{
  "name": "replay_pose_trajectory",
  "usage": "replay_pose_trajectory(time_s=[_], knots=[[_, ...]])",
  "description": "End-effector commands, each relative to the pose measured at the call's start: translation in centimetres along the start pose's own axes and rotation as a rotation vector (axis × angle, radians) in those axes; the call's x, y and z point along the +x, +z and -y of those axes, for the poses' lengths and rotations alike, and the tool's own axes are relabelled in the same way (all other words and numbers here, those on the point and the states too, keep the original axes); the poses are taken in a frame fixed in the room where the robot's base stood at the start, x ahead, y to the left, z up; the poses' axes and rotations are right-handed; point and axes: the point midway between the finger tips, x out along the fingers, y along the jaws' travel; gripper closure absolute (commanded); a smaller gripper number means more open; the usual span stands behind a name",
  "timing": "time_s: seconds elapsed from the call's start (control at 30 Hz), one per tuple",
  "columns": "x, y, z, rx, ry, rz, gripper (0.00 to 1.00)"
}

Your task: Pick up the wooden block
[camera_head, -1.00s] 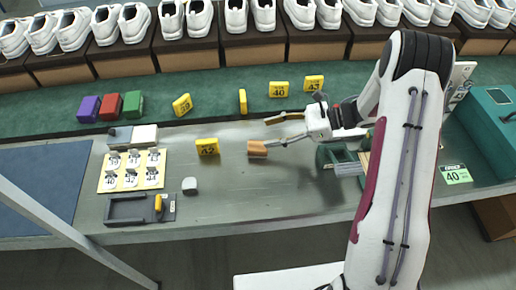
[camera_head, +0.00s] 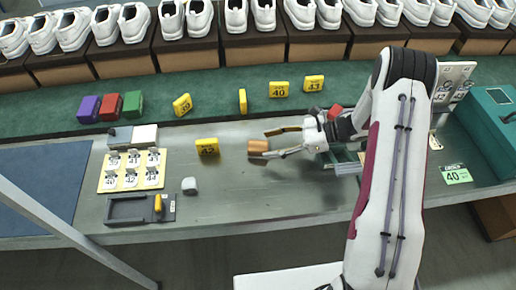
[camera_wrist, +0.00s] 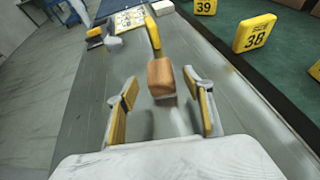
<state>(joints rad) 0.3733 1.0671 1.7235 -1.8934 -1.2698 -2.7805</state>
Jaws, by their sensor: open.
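The wooden block (camera_head: 257,147) is a small brown block on the grey metal table. It also shows in the wrist view (camera_wrist: 160,77), ahead of my fingertips and roughly between their lines. My gripper (camera_head: 273,143) is open, with its yellow-padded fingers pointing left toward the block. In the wrist view my gripper's fingers (camera_wrist: 160,88) are spread wide with nothing between them. In the head view the lower fingertip appears very near or overlapping the block's lower right; I cannot tell whether it touches.
A yellow tag (camera_head: 207,147) stands left of the block. A grey-white piece (camera_head: 189,185), a dark tray (camera_head: 126,209) and a number board (camera_head: 133,170) lie further left. More yellow tags (camera_head: 279,89) stand on the green strip behind. The table front of the block is clear.

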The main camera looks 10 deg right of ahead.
Motion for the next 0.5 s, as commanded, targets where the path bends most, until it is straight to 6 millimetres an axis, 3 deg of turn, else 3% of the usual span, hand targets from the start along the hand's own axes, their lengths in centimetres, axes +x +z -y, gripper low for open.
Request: replay_pose_trajectory(time_s=[0.5], knots=[[0.39,-0.93,-0.02,0.001,0.000,0.000,0.49]])
